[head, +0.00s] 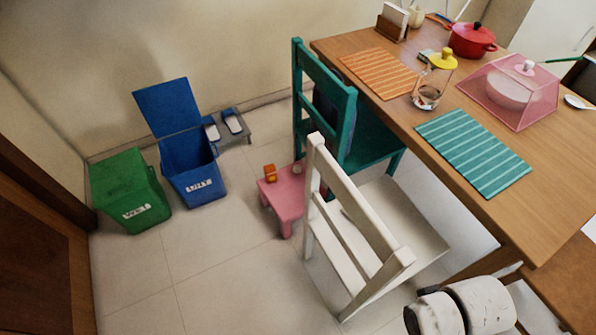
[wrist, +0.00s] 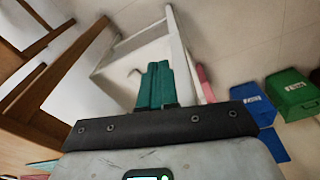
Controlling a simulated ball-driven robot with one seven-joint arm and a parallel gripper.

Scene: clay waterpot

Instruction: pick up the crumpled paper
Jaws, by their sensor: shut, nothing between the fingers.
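A small pale, rounded lump (head: 297,169) lies on the low pink stool (head: 284,196) in the head view. It may be the crumpled paper, but it is too small to be sure. An orange block-like item (head: 270,173) is on the stool to its left. My gripper (wrist: 158,66) shows in the wrist view with its two teal fingers together and nothing between them. It is in the air, apart from the stool, with the white chair beyond its fingertips. My gripper is out of the head view. No clear crumpled paper shows in the wrist view.
A white chair (head: 355,230) and a teal chair (head: 322,95) stand beside the wooden table (head: 440,110), close to the stool. The tiled floor in front of the bins is clear.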

